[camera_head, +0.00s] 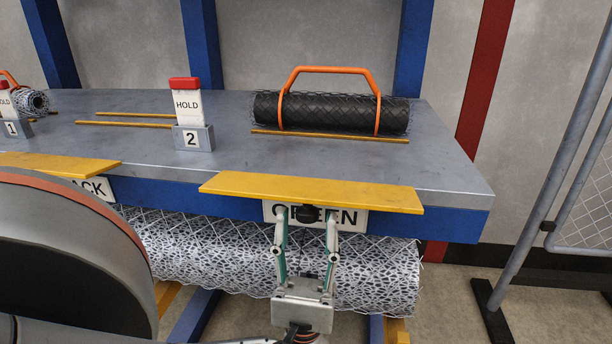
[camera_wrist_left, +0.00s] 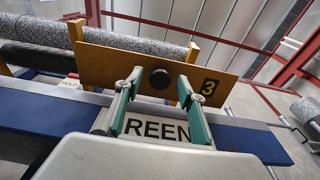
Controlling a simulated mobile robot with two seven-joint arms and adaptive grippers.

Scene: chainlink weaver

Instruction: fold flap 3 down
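Flap 3 is a yellow plate (camera_head: 312,192) sticking out about level from the front edge of the workbench, above the "GREEN" sign (camera_head: 352,218). In the left wrist view its underside (camera_wrist_left: 108,68) carries a black "3" mark and a dark round knob (camera_wrist_left: 160,79). My left gripper (camera_head: 307,212) is below the flap, pointing up at it. Its two fingers are spread, one on either side of the knob, with a gap visible on both sides. It also shows in the left wrist view (camera_wrist_left: 159,84). My right gripper is in neither view.
A black mesh roll with an orange handle (camera_head: 335,112) lies on the bench (camera_head: 455,185) behind the flap. HOLD block 2 (camera_head: 193,138) stands left of it. Another yellow flap (camera_head: 60,164) is at left. A large white mesh roll (camera_head: 380,270) lies under the bench, behind my gripper.

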